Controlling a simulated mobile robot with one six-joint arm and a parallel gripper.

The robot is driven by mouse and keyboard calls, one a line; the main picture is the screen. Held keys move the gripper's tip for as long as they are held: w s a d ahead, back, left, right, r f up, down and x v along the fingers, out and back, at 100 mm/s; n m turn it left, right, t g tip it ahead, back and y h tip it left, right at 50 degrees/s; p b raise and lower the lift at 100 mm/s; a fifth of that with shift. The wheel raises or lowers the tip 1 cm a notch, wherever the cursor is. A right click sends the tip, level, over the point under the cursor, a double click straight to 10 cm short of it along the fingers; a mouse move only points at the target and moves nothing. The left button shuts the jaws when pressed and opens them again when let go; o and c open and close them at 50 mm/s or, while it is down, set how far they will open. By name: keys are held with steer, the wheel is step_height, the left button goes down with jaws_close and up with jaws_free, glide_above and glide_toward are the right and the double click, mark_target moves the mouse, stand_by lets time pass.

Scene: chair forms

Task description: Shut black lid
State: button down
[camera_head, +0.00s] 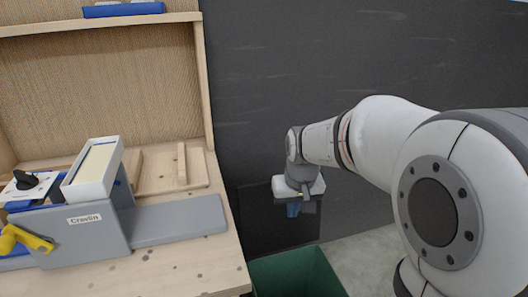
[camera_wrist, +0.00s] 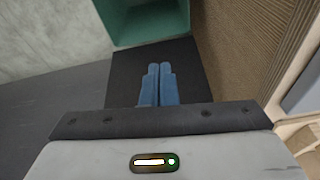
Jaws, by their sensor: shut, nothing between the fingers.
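The black lid (camera_head: 262,228) stands open, roughly upright, at the back edge of the green bin (camera_head: 300,272). It lies against or close to the dark wall; the gap cannot be told. In the wrist view the lid (camera_wrist: 128,75) is a dark panel running from the rim of the open green bin (camera_wrist: 150,35). My gripper (camera_head: 293,211) has blue fingers, which are together and empty. It is in front of the lid's upper part in the head view. The wrist view shows the fingertips (camera_wrist: 160,67) over the lid; whether they touch it cannot be told.
A wooden workbench (camera_head: 165,272) stands left of the bin, its side close to the lid. It carries a grey device (camera_head: 85,235), a white box (camera_head: 95,168) and a yellow-handled item (camera_head: 25,238). Bare floor (camera_head: 365,262) shows right of the bin.

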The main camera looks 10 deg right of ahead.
steer(key=w+n+t+p, duration=0.15)
steer(key=w+p, duration=0.55)
steer(key=w, duration=2.1)
steer(key=p+x, duration=0.1)
steer(key=x, duration=1.1)
steer(key=shift+s+d+r+t, duration=0.1)
steer(key=shift+s+r+t, duration=0.05)
steer(key=shift+s, duration=0.85)
steer(key=shift+s+d+r+t, duration=0.1)
steer(key=shift+s+r, duration=0.05)
steer(key=shift+s, duration=0.8)
